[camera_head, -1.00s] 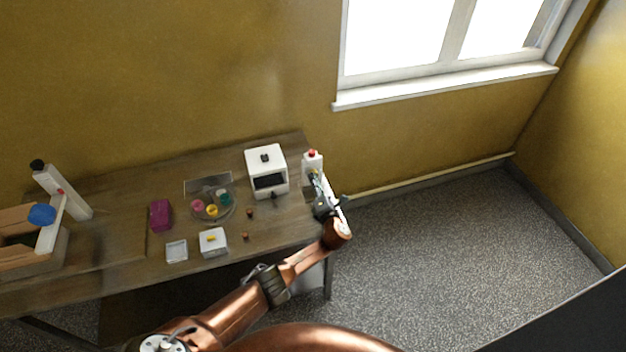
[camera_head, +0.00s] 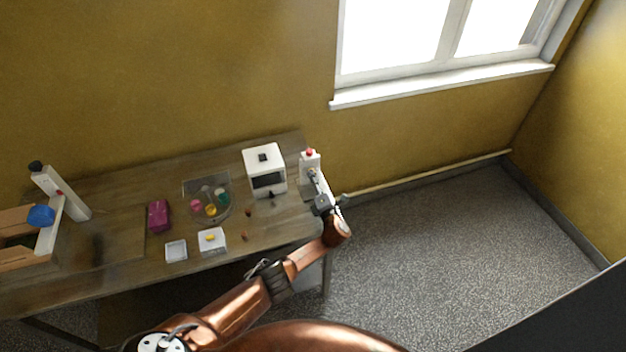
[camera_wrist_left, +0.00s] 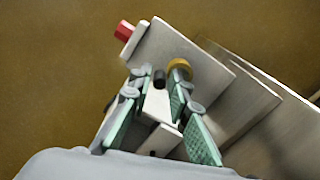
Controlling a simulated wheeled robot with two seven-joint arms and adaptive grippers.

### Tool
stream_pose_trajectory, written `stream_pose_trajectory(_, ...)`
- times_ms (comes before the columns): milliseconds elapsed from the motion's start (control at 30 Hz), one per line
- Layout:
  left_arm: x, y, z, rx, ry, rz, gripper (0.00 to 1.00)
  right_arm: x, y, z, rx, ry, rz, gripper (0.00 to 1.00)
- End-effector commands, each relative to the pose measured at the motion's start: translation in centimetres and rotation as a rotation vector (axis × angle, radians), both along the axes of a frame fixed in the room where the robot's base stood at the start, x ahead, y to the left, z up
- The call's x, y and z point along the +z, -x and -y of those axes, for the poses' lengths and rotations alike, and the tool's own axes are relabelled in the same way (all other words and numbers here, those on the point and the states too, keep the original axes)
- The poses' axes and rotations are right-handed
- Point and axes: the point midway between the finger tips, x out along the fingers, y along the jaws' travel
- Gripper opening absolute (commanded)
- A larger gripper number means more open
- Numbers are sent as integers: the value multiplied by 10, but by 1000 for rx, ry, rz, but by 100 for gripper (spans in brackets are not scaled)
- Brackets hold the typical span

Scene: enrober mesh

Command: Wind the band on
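A white upright unit with a red button (camera_head: 310,160) stands at the right end of the table; it also shows in the left wrist view (camera_wrist_left: 183,50). My left gripper (camera_head: 315,184) is close in front of it. In the left wrist view its green-padded fingers (camera_wrist_left: 154,82) are apart. A small black peg (camera_wrist_left: 160,78) shows between the fingertips; I cannot tell if either finger touches it. A gold round part (camera_wrist_left: 180,68) shows by the right fingertip. I see no band clearly. My right gripper is not in view.
A white box-shaped machine (camera_head: 263,158) stands left of the unit. A wooden crate (camera_head: 20,258) is at far left.

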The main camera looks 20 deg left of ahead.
Motion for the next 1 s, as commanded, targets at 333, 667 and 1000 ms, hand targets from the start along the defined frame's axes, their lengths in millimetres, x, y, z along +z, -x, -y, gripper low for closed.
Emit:
stream_pose_trajectory(333,-1,1,-1,2,0,-1,29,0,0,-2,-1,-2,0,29)
stream_pose_trajectory(667,-3,15,9,0,3,-2,29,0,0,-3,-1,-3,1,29)
stream_pose_trajectory(1000,-3,67,44,0,3,-2,29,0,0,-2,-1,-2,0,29)
